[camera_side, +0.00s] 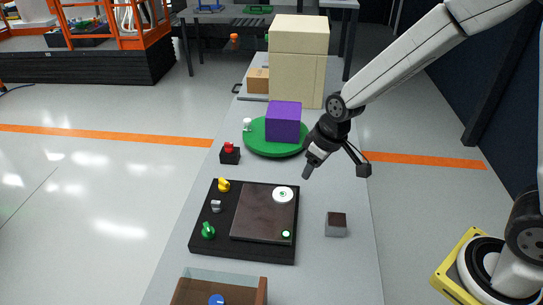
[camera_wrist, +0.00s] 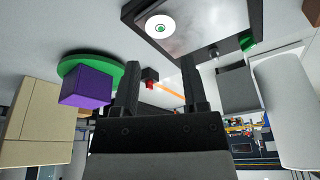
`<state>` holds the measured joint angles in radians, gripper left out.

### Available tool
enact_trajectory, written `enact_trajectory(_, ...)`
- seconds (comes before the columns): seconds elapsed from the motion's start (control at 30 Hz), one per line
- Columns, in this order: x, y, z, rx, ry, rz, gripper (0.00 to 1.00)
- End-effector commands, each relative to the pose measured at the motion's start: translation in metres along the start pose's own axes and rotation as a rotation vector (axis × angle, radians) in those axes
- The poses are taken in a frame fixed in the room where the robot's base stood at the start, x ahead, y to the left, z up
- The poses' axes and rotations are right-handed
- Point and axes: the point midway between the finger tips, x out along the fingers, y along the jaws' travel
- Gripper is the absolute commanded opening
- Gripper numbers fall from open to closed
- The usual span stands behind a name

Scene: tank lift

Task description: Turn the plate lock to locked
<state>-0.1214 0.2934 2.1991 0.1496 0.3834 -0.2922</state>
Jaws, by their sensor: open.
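A black base (camera_side: 245,253) carries a dark brown plate (camera_side: 258,222); the plate shows at the top of the wrist view (camera_wrist: 200,25). A white disc with a green centre (camera_side: 282,195) is on the plate. A yellow knob (camera_side: 223,185), a grey knob (camera_side: 215,206) and a green knob (camera_side: 208,230) line the base's left side. I cannot tell which part is the plate lock or how it is set. My gripper (camera_side: 307,172) is above the table, behind and right of the base, apart from it. In the wrist view its fingers (camera_wrist: 160,68) are spread and empty.
A purple cube (camera_side: 283,122) stands on a green round platform (camera_side: 262,142) behind the base. A red-topped black box (camera_side: 229,153) is near it. Tall beige boxes (camera_side: 297,60) stand at the back.

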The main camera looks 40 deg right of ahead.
Motion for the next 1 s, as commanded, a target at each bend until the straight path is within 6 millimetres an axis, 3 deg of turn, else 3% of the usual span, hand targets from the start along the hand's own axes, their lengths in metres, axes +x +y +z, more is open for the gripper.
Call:
enact_trajectory(0.2,0.034,-0.030,-0.060,-0.163,0.030,-0.052,0.56)
enact_trajectory(0.5,0.081,-0.081,-0.124,-0.376,0.081,-0.120,0.56)
enact_trajectory(0.73,0.102,-0.106,-0.145,-0.465,0.108,-0.149,0.56)
enact_trajectory(1.0,0.105,-0.110,-0.149,-0.480,0.113,-0.153,0.56)
